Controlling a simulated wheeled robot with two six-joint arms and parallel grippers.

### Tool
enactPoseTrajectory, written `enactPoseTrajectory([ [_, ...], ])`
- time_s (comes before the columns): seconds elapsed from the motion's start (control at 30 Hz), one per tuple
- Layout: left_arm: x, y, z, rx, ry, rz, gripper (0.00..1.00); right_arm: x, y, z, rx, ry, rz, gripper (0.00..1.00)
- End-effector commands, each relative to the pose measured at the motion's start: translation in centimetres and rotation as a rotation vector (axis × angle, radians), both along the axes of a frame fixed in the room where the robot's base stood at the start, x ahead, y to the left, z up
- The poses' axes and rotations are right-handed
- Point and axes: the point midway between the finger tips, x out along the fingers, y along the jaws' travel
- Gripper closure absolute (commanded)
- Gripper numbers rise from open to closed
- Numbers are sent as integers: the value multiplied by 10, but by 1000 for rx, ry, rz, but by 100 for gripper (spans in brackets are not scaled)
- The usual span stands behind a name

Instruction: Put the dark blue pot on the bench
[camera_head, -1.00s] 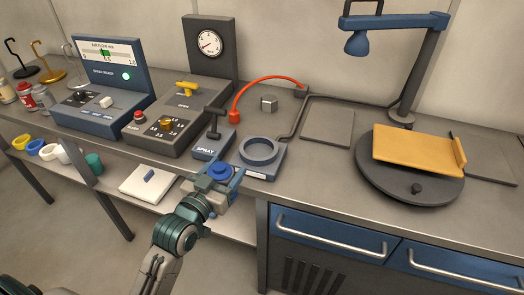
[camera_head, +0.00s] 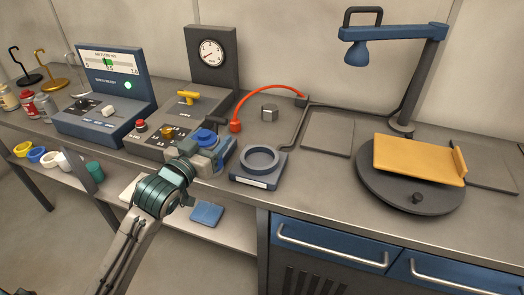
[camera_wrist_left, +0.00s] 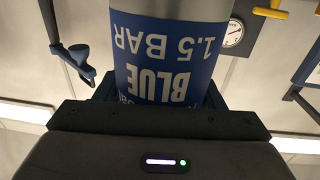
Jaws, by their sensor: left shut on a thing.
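My left gripper (camera_head: 209,155) is shut on the dark blue pot (camera_head: 205,137), whose round blue top shows above the jaws in the head view. In the left wrist view the pot (camera_wrist_left: 167,55) fills the middle, with a blue label reading "BLUE" and "1.5 BAR" upside down. The pot looks about upright, held over the front part of the grey bench (camera_head: 330,185), in front of the control box. The jaws and wrist hide its lower part, and I cannot tell whether it touches anything. My right gripper is not in view.
A round blue-grey holder (camera_head: 259,161) stands just right of the pot. The control box (camera_head: 165,125) with knobs is behind it. A dark turntable (camera_head: 410,190) bears a yellow tray at right. Several small pots sit on the lower shelf (camera_head: 235,228). The bench's front middle is clear.

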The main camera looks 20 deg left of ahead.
Motion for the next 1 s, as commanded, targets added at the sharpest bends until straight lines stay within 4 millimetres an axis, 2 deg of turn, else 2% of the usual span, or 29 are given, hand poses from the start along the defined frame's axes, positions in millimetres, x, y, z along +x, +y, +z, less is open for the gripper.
enactPoseTrajectory([
  [0.33, 38, -34, -2, -10, -1, -2, 70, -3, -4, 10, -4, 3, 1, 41],
  [0.7, 94, -80, -9, -7, 0, -3, 70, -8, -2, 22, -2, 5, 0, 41],
  [1.0, 117, -100, -11, -5, 0, -2, 70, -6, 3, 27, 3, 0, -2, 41],
])
